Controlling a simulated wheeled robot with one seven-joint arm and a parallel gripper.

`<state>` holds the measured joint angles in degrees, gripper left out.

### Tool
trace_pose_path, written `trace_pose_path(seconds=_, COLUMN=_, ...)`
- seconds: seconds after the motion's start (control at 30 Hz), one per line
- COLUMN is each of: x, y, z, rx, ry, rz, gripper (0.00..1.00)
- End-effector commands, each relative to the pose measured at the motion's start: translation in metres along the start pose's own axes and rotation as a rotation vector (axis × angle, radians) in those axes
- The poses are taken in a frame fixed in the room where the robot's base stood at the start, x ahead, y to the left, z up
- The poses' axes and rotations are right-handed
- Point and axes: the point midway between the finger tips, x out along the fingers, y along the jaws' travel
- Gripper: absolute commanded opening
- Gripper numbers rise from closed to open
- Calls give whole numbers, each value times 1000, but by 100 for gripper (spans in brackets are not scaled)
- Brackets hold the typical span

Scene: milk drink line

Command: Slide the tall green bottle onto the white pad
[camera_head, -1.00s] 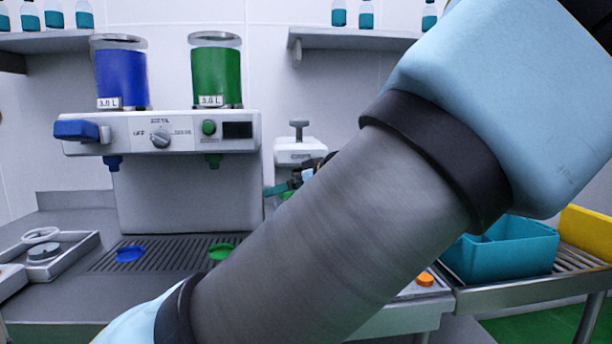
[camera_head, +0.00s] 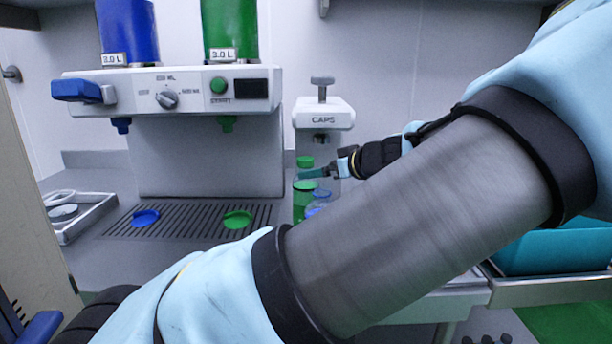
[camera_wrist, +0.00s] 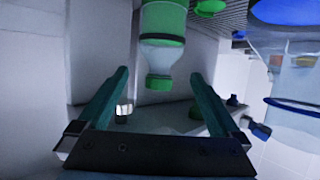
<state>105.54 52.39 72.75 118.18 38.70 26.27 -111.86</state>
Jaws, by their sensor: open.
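The tall green bottle (camera_head: 303,203) stands upright on the counter in front of the capping machine, its green cap above my fingers. In the wrist view the bottle (camera_wrist: 163,20) has a pale translucent shoulder, and its cap shows between the fingertips. My gripper (camera_head: 310,174) is open, with its teal fingers at the bottle's neck in the head view. In the wrist view the gripper (camera_wrist: 160,76) has one finger on each side of the bottle, with gaps visible. I cannot make out the white pad; my arm covers much of the counter there.
A clear bottle with blue parts (camera_head: 319,199) stands close right of the green one; a clear, blue-rimmed vessel (camera_wrist: 295,105) is near the right finger. The capping machine (camera_head: 322,115) is behind.

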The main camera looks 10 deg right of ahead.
Motion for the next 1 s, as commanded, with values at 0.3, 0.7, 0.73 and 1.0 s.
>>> trace_pose_path(seconds=0.3, x=49, y=-1, z=13, rx=0, ry=1, rz=-5, gripper=100)
trace_pose_path(seconds=0.7, x=81, y=0, z=16, rx=-1, ry=-1, rz=0, gripper=100)
trace_pose_path(seconds=0.73, x=82, y=0, z=16, rx=-1, ry=-1, rz=0, gripper=100)
trace_pose_path(seconds=1.0, x=82, y=0, z=16, rx=-1, ry=-1, rz=0, gripper=93)
